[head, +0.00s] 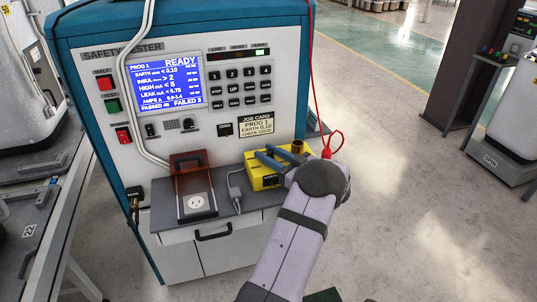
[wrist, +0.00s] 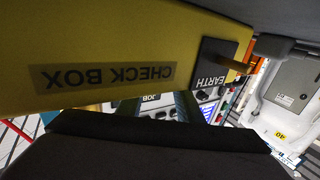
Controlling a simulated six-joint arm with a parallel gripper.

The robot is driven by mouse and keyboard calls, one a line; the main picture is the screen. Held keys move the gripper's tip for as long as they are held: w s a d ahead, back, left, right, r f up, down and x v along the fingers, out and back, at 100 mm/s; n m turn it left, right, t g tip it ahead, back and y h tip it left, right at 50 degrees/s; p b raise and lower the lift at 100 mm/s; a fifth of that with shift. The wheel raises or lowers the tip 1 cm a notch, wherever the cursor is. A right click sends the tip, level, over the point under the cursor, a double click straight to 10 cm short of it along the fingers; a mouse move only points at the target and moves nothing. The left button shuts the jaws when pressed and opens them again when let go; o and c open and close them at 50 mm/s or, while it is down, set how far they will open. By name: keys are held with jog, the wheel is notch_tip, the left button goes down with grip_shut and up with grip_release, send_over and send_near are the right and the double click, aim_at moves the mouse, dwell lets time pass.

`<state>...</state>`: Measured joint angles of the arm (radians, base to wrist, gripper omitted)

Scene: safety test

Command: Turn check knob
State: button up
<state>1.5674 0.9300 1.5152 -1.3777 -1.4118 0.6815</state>
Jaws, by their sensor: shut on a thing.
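The yellow check box (head: 257,181) sits on the grey shelf at the tester's front right. In the wrist view its yellow front (wrist: 60,45), labelled CHECK BOX, is upside down. The fingers cover the knob in the head view, and the box hides the fingertips in the wrist view.
The tester's screen (head: 168,80) reads READY. A red lead (head: 317,85) hangs just beyond my wrist. Floor at right is open.

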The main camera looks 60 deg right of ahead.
aim_at(269, 153)
jog(key=shift+r, duration=0.1)
jog(key=o, duration=1.1)
notch_tip(269, 153, up, 10)
jog(key=shift+f, duration=0.1)
